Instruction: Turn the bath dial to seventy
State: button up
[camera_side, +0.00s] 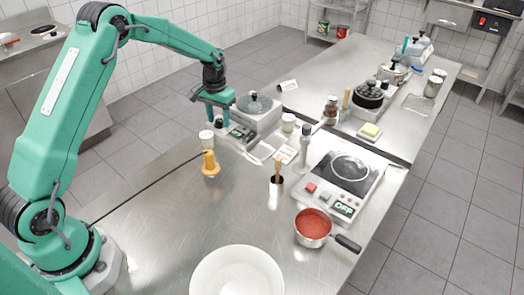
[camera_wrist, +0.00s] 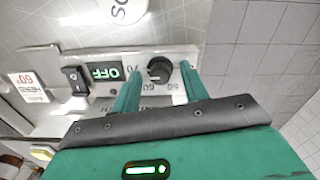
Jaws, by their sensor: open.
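The bath (camera_side: 262,113) is a steel box with a round lid and a control panel on its near side, at the back of the bench. Its black dial (camera_wrist: 158,71) shows in the wrist view with printed numbers around it. I cannot read for certain which number the dial points to. My gripper (camera_wrist: 160,75) is open, with one green finger on each side of the dial; I cannot tell whether either touches it. In the side view my gripper (camera_side: 222,128) is at the bath's panel and hides part of it. A lit OFF display (camera_wrist: 104,73) sits beside the dial.
A black rocker switch (camera_wrist: 75,80) is beside the display. A hotplate (camera_side: 343,172) and a pan of red sauce (camera_side: 313,225) stand right.

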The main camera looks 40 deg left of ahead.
aim_at(219, 120)
grip_shut()
jog(key=shift+n, duration=0.5)
grip_release()
jog(key=shift+r, duration=0.15)
jog(key=shift+r, duration=3.8)
